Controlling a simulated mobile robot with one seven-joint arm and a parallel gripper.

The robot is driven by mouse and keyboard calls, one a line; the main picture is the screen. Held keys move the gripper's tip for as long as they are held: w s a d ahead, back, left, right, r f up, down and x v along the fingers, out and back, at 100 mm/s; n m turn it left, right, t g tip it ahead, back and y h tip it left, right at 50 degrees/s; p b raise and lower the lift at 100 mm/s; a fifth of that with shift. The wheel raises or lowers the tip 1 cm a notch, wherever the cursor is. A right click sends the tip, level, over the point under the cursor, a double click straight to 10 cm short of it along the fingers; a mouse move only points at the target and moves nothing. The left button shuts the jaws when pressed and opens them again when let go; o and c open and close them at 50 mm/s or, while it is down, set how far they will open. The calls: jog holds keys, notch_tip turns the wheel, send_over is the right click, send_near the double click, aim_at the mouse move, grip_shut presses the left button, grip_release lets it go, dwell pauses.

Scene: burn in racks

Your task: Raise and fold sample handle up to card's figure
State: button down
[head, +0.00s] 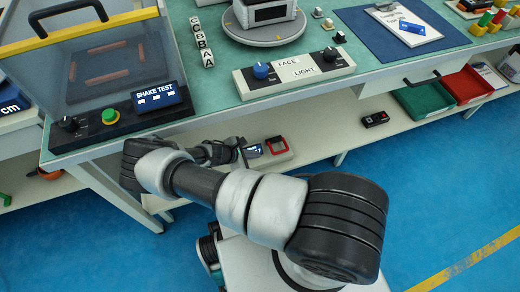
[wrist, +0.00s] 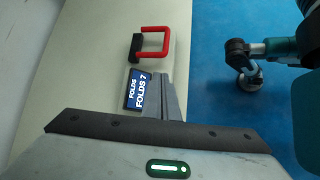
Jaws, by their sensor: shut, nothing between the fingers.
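The sample's red U-shaped handle (wrist: 154,42) joins a black hinge block (wrist: 135,47) on the pale lower shelf. It also shows in the head view (head: 276,145), just right of a small display (head: 254,149). I cannot tell its exact tilt. In the wrist view the display (wrist: 138,92) reads "FOLDS 7". My gripper (wrist: 170,84) is shut and empty, its grey fingers close beside the display and short of the handle. In the head view my gripper (head: 238,150) is partly hidden by my arm. A white card (head: 405,26) lies on the blue mat above; its figure is unreadable.
The bench top (head: 215,85) overhangs the lower shelf (head: 325,142). A small black device (head: 375,119) lies right along the shelf. Green (head: 425,98) and red (head: 468,85) bins are farther right. A control box (head: 295,72) and shake-test unit (head: 115,115) sit above. Blue floor is open.

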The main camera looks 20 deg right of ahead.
aim_at(267, 160)
jog(key=b+x, duration=0.2)
jog(key=x, duration=0.7)
jog(key=shift+s+d+f+b, duration=0.1)
jog(key=shift+d+f+b, duration=0.05)
jog(key=shift+b, duration=0.2)
jog(key=shift+r, duration=0.2)
